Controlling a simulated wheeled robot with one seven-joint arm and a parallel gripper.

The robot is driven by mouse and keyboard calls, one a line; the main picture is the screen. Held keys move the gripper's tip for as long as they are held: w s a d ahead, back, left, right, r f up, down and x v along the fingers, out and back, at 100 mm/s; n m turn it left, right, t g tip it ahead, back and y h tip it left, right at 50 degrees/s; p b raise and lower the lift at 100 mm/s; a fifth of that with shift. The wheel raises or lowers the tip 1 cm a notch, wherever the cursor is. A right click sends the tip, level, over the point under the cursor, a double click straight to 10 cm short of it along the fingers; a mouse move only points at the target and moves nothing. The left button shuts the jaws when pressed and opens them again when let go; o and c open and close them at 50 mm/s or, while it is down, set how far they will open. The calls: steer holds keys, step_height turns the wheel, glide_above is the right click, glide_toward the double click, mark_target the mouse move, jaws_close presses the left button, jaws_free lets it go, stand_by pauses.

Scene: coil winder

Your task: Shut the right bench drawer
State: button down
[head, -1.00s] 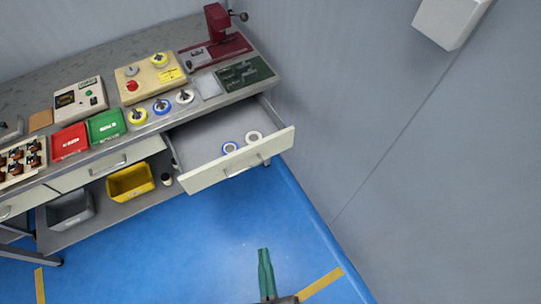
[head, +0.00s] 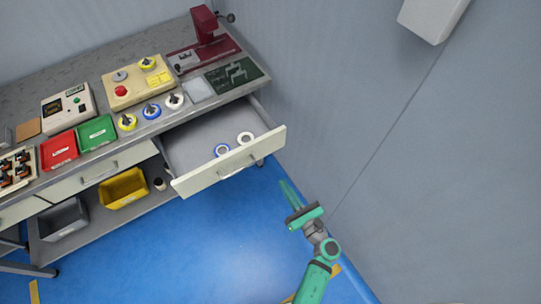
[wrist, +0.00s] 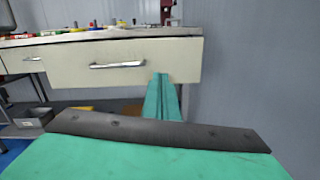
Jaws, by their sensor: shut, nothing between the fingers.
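The right bench drawer (head: 229,162) is pulled open, its cream front standing out from the bench. Two rolls, one blue and white (head: 222,150) and one white (head: 245,138), lie inside it. In the wrist view the drawer front (wrist: 125,62) with its metal handle (wrist: 117,64) faces me. My green gripper (head: 286,190) is shut and empty, in front of the drawer's right end in the head view. In the wrist view its fingers (wrist: 162,88) overlap the lower right part of the drawer front. I cannot tell whether they touch it.
The bench top (head: 150,138) carries a red press (head: 204,25), spools and control boxes. A yellow bin (head: 123,189) and grey bin (head: 63,219) stand on the lower shelf. A grey wall (head: 390,150) is close on the right. The blue floor in front is clear.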

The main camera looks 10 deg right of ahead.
steer(key=w+d+f+n, duration=0.1)
steer(key=w+d+n, duration=0.1)
glide_toward(266, 149)
steer(key=shift+g, duration=0.3)
steer(key=x, duration=0.6)
steer(key=shift+w+r, duration=0.2)
